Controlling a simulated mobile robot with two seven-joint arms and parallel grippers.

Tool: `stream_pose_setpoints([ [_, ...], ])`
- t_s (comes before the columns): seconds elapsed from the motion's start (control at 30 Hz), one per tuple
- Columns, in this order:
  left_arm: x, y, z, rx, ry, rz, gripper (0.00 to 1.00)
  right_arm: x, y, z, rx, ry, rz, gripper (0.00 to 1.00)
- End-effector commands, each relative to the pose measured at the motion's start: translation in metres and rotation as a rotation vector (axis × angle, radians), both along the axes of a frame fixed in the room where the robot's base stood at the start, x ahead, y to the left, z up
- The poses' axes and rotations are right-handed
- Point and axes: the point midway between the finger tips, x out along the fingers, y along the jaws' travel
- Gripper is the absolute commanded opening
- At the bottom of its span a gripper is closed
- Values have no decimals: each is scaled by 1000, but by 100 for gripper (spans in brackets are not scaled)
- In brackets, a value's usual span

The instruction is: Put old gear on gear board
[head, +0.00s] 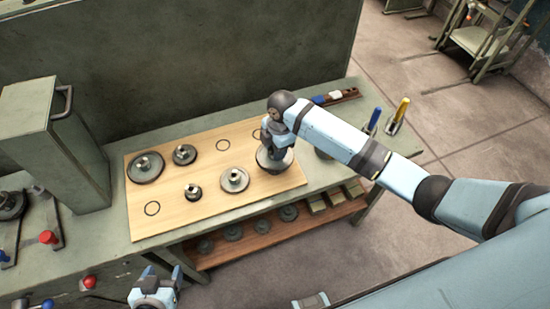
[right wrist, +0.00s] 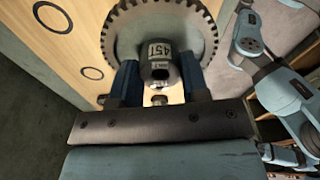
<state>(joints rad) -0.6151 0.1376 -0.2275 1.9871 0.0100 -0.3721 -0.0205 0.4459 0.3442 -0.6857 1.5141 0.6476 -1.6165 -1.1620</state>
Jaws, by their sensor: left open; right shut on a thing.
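The gear board (head: 200,205) is a pale wooden panel on the workbench, with several grey gears on it and a few empty dark circles. My right gripper (head: 276,150) is over the board's right end, pointing down. It is shut on the hub of a grey toothed gear (head: 266,163). In the right wrist view the gear (right wrist: 160,28) has "45T" on its hub, between the two blue fingers. I cannot tell whether this gear touches the board. My left gripper (head: 156,288) is open and empty, low in front of the bench.
A tall green metal box (head: 52,145) stands left of the board, beside levers with red and blue knobs. A brush (head: 335,97) and screwdrivers (head: 399,113) are at the bench's right end. Several more gears lie on a lower shelf (head: 240,247).

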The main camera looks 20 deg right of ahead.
Motion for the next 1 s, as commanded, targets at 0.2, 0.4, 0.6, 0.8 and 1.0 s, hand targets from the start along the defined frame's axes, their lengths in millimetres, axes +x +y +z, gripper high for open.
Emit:
stream_pose_setpoints([
  [0.2, 0, 0, 2, -1, -1, 1, 64, 1, 1, -21, 2, -3, 0, 0],
  [0.4, 0, -1, 4, -1, -2, 1, 64, 0, 1, -34, 1, -1, 0, 0],
  [0.6, -1, -1, 5, -2, -3, 0, 64, 1, 1, -58, 2, -3, 0, 0],
  [0.8, -1, -1, 5, -2, -3, 0, 64, 1, 1, -60, 2, -4, 1, 0],
  [1.0, -1, -1, 4, -3, -2, -1, 64, 0, 0, -65, 0, 0, 0, 44],
])
